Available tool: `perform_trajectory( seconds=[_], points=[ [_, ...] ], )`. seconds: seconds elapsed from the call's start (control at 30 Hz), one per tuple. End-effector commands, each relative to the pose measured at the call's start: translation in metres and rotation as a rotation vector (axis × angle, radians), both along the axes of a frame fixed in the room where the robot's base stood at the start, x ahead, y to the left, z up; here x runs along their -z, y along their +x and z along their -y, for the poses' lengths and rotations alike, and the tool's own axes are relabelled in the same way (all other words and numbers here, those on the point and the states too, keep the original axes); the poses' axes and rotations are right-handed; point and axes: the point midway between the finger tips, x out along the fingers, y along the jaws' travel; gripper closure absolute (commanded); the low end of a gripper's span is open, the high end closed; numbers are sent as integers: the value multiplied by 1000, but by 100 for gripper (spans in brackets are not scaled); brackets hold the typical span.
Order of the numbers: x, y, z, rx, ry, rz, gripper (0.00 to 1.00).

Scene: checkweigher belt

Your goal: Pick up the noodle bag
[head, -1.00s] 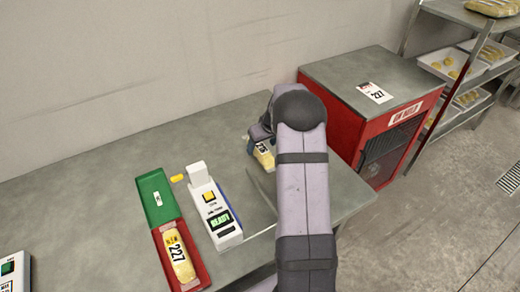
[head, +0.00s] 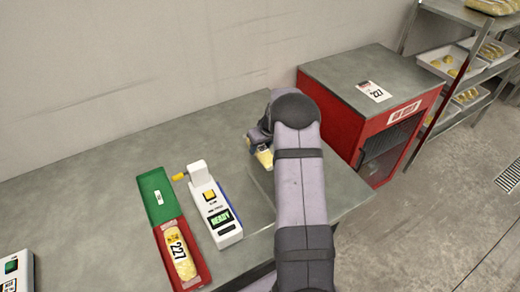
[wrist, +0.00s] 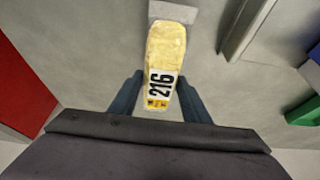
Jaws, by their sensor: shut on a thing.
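A yellow noodle bag (wrist: 166,45) with a white label reading 216 is between my gripper's two dark fingers in the wrist view. My gripper (wrist: 160,95) is shut on it near its labelled end. In the head view the bag (head: 265,159) shows only in part below my gripper (head: 258,142), at the right side of the steel table; my arm hides the rest. A second noodle bag (head: 179,258), labelled 227, lies in the red part of a red and green tray (head: 157,202).
A white device (head: 215,208) with a green READY display stands beside the tray. A red cabinet (head: 350,105) with a steel top and a 227 card is at the right, before a shelf rack. Another device (head: 14,270) is at lower left. The table's left and back are clear.

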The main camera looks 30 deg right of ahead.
Motion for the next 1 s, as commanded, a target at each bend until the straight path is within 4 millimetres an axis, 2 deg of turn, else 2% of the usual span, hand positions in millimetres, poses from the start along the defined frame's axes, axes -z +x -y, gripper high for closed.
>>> perform_trajectory(
  seconds=[0.27,0.7,1.0],
  points=[
    [-13,1,0,0,-1,4,91],
    [-82,1,0,0,-2,4,91],
    [-101,0,0,-1,0,1,91]
  ],
)
